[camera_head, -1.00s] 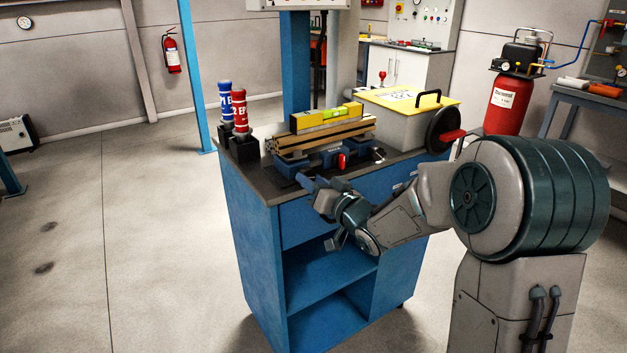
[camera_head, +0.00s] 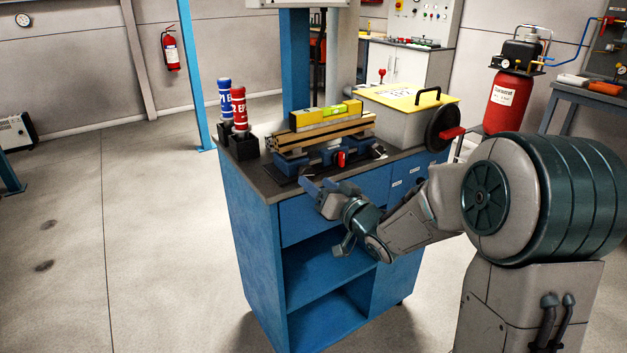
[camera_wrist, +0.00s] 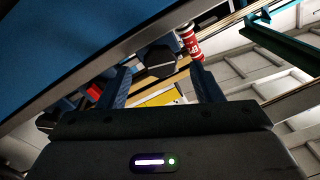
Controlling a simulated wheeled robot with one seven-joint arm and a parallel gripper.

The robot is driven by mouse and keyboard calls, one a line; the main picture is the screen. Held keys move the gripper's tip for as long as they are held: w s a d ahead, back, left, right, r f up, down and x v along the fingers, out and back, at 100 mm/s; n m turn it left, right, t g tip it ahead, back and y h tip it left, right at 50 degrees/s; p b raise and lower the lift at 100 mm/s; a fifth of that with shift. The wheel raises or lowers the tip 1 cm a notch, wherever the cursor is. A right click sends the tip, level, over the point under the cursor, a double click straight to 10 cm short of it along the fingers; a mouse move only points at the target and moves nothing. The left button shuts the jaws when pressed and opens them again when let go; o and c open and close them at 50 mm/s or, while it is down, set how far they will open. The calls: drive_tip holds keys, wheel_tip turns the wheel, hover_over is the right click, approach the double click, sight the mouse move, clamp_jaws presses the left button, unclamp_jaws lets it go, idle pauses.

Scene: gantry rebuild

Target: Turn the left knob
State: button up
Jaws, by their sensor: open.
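The fixture on the blue bench has blue clamp blocks (camera_head: 291,164) and a red knob or handle (camera_head: 341,158) on its front. A dark, many-sided knob-like part (camera_wrist: 160,62) shows between my fingers in the wrist view; I cannot tell whether it is the left knob. My gripper (camera_head: 317,186) is at the bench top's front edge, left of and below the red knob. It is open, its two blue fingers (camera_wrist: 161,72) spread, with no grip on anything. The fixture's lower left front is partly hidden by my gripper.
A wooden bar with a yellow level (camera_head: 325,115) lies on the fixture. Blue (camera_head: 225,100) and red (camera_head: 239,110) bottles stand in dark holders at left. A grey box with a yellow lid (camera_head: 407,97) and a black handwheel (camera_head: 442,128) are at right.

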drive_tip(key=v, duration=1.1)
drive_tip(key=shift+p, duration=0.3)
